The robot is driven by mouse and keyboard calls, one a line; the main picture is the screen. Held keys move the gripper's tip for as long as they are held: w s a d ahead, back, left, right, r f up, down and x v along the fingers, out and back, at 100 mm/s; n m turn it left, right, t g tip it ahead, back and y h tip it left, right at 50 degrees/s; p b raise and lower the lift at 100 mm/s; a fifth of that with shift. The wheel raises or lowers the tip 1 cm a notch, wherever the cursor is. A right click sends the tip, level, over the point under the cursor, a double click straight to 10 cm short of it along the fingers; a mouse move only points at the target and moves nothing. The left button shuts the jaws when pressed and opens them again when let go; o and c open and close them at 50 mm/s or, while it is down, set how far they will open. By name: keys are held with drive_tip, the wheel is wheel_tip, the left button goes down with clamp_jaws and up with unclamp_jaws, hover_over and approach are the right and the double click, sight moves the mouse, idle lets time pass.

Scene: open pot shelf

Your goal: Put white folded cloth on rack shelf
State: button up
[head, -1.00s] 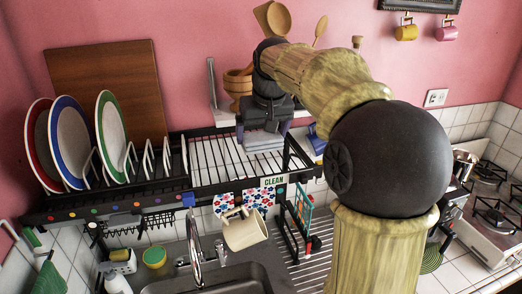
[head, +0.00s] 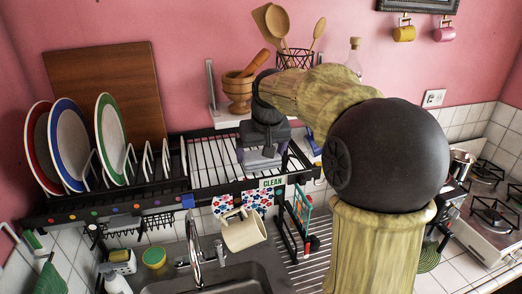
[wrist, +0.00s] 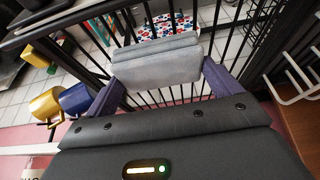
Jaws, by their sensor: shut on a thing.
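The white folded cloth (head: 258,161) looks light grey-white and lies level at the right part of the black wire rack shelf (head: 212,160). My gripper (head: 264,156) points down over the shelf, with its fingers at the two ends of the cloth. In the wrist view the cloth (wrist: 155,67) spans between the purple-grey fingers of my gripper (wrist: 165,80), with the shelf bars beneath it. I cannot tell whether the cloth touches the bars. The gripper body hides part of the cloth in the head view.
Plates (head: 70,140) stand in slots at the rack's left. A mortar (head: 238,92) and a utensil holder (head: 295,60) stand behind on a white ledge. A blue item (head: 312,146) sits right of the shelf. A mug (head: 244,232) hangs below. The shelf's left part is bare.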

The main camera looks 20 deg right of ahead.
drive_tip(key=shift+f, duration=0.1)
drive_tip(key=o, duration=0.8)
drive_tip(key=shift+c, duration=0.2)
drive_tip(key=b+v, duration=0.1)
drive_tip(key=v, duration=1.1)
drive_tip(key=shift+b, duration=0.35)
drive_tip(key=shift+a, duration=0.1)
